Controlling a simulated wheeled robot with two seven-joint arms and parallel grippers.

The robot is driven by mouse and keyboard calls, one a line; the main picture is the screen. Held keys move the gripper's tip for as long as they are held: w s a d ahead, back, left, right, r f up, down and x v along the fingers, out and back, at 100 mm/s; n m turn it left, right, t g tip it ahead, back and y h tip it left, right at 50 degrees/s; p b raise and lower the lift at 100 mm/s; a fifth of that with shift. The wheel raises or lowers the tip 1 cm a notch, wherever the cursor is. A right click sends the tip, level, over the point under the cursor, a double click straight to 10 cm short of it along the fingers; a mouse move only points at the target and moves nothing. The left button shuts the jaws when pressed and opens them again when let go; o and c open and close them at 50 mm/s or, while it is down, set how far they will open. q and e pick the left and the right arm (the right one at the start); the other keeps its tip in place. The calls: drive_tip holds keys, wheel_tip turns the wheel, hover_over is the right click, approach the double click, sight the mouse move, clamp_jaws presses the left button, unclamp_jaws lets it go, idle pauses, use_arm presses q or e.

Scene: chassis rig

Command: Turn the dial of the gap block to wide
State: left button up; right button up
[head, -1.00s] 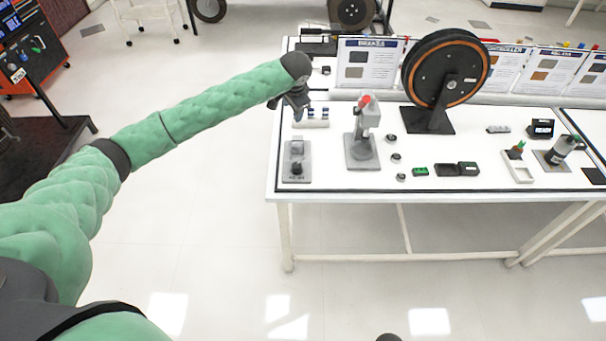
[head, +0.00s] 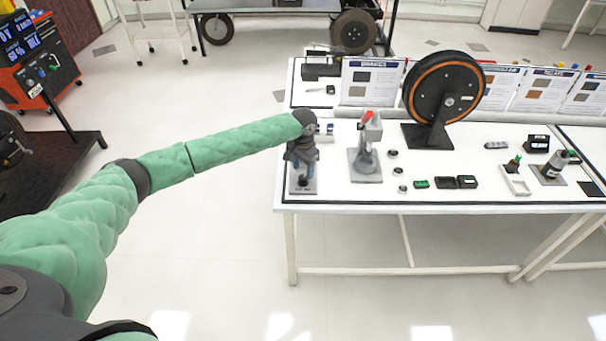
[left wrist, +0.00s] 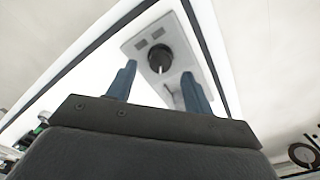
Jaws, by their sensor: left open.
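The gap block (head: 303,187) is a grey plate at the table's front left corner, mostly hidden behind my left gripper (head: 302,168) in the head view. In the left wrist view the grey block (left wrist: 185,58) shows with its round black dial (left wrist: 159,58), which has a light pointer mark. Two small dark marks lie on the plate beside the dial. My left gripper (left wrist: 162,80) is open, its blue fingers apart, with the dial ahead of and between the fingertips. No contact with the dial is visible. My right gripper is not in view.
A grey press with a red top (head: 366,150) stands just right of the block. Small black rings (head: 397,170) and a large black-orange wheel (head: 444,95) are further right. The table's front edge (head: 420,208) lies close to the block.

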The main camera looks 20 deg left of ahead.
sight(303, 177)
use_arm(q)
drive_tip(key=shift+w+f+p, duration=0.1)
drive_tip(key=shift+f+p, duration=0.4)
drive_tip(key=shift+f, duration=1.65)
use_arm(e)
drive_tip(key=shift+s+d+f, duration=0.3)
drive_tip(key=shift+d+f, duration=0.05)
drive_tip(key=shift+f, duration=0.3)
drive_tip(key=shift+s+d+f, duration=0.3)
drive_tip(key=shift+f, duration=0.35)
use_arm(q)
drive_tip(key=c, duration=1)
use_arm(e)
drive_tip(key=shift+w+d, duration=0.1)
